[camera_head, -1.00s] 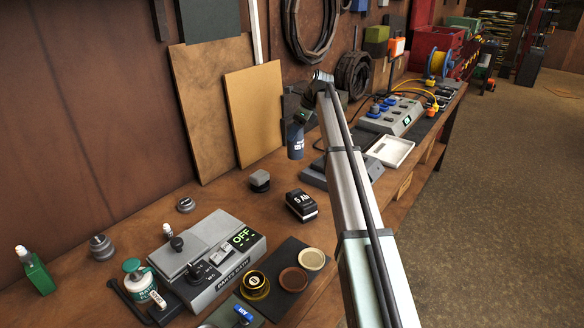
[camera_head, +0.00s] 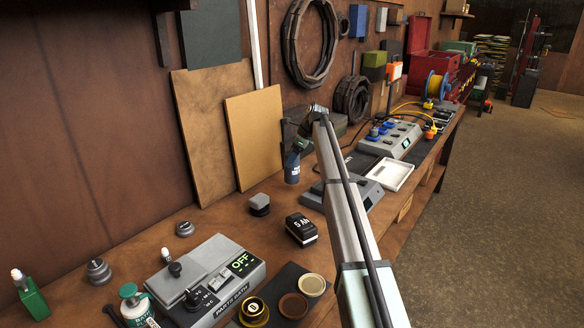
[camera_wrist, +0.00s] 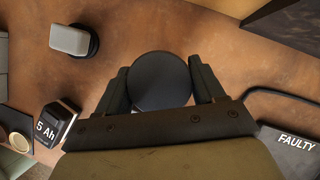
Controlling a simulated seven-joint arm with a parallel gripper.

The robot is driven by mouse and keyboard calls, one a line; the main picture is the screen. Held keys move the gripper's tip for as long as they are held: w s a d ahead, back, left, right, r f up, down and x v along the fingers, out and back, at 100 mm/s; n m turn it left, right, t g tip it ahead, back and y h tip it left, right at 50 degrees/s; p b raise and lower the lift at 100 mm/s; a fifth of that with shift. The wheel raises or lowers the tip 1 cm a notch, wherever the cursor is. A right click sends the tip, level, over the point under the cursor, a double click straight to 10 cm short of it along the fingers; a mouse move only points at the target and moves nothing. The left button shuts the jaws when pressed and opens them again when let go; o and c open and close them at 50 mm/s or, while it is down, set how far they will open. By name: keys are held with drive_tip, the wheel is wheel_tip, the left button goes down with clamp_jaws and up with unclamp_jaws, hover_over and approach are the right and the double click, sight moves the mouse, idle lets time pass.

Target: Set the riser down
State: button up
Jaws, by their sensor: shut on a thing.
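My gripper (camera_head: 294,147) is shut on a dark blue cylinder (camera_head: 291,169) with pale lettering too small to read. I take this cylinder to be the riser. In the wrist view its round, dark top (camera_wrist: 160,78) lies between the two jaws. The cylinder looks upright and its lower end shows against the bench top (camera_head: 240,232). I cannot tell whether its base touches the bench. My gripper and forearm hide part of the bench behind it.
A 5 Ah battery (camera_head: 301,229) and a grey-capped round item (camera_head: 260,204) stand nearby, left of the cylinder in the wrist view. A grey device marked FAULTY (camera_wrist: 294,142) and its cable lie to the right. Two boards (camera_head: 253,145) lean on the wall behind.

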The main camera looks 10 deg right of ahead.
drive_tip(key=shift+f, duration=1.85)
drive_tip(key=shift+f, duration=0.1)
drive_tip(key=o, duration=1.4)
drive_tip(key=shift+c, duration=0.2)
drive_tip(key=v, duration=1.2)
